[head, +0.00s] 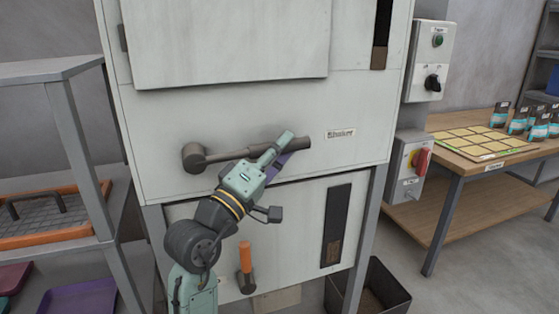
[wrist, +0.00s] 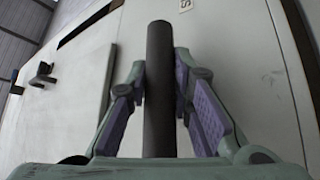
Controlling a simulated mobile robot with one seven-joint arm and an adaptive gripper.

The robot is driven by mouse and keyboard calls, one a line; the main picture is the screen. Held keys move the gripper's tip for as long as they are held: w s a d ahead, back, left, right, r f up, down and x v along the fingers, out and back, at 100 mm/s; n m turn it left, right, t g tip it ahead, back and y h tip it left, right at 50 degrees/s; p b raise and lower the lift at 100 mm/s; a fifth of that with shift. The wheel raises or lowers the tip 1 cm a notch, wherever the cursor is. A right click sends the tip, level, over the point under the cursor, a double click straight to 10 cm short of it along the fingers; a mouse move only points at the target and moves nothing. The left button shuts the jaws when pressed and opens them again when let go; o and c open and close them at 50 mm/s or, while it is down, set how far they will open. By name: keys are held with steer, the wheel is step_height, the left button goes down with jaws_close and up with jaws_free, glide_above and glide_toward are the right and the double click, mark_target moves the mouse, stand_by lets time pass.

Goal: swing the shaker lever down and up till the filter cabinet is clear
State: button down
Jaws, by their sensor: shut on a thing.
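The shaker lever (head: 222,154) is a dark grey bar on the front of the pale filter cabinet (head: 345,100). It runs from a round pivot at its left, nearly level and tilted slightly up to the right. Its free end shows beside a label that appears to read "Shaker". My gripper (head: 280,148) is shut on the lever near the free end. In the wrist view the dark bar (wrist: 159,80) stands between the two purple-padded fingers. The upper dark window (head: 381,30) has a brown band at its bottom. The lower window (head: 335,225) shows brown towards its lower end.
A control box (head: 428,60) with a green button and black knob, and a red-handled switch (head: 420,162), are at the right. A wooden table (head: 480,150) with pouches stands beyond. A dark bin (head: 375,290) sits below the cabinet. A grey rack (head: 70,110) is at left.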

steer(key=shift+s+a+r+n+t+p, duration=0.1)
steer(key=shift+a+r+n+t+p, duration=0.1)
steer(key=shift+r+n+t, duration=0.5)
steer(key=shift+a+r+n+t+p, duration=0.15)
steer(key=shift+r+n+t, duration=0.2)
steer(key=shift+r, duration=0.6)
steer(key=shift+d, duration=0.1)
steer(key=c, duration=1.7)
jaws_free()
steer(key=v, duration=1.2)
steer(key=shift+f, duration=0.15)
